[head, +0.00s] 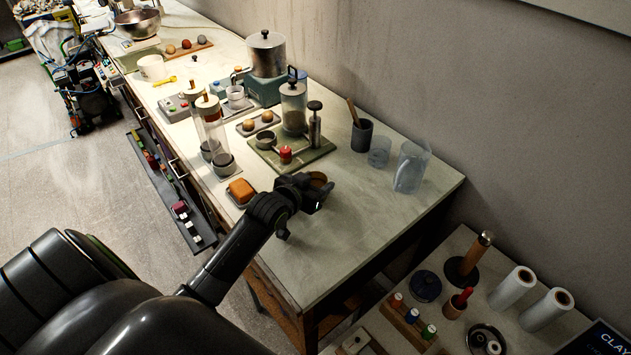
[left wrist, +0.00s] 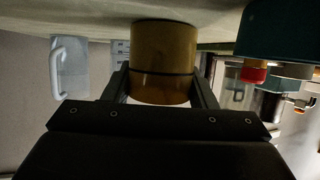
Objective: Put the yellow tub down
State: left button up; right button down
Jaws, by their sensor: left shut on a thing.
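The yellow tub (left wrist: 163,50) is a short round tub, looking amber-brown in the left wrist view, which appears upside down. My left gripper (left wrist: 162,80) is shut on it, with one finger on each side. In the head view, my left gripper (head: 317,193) is over the near right part of the bench (head: 390,225), and a little of the tub (head: 318,179) shows beyond the jaws. The tub's base is close to the bench top; I cannot tell whether it touches. My right gripper is not in view.
A green tray (head: 262,150) with a canister and a red item lies behind and left of my gripper. An orange block (head: 241,190) sits to the left. A clear jug (head: 410,168) and dark cup (head: 362,135) stand further right. The bench between gripper and front right edge is clear.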

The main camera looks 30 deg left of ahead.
pick_arm(q)
jog(key=o, duration=1)
jog(key=shift+o, duration=0.2)
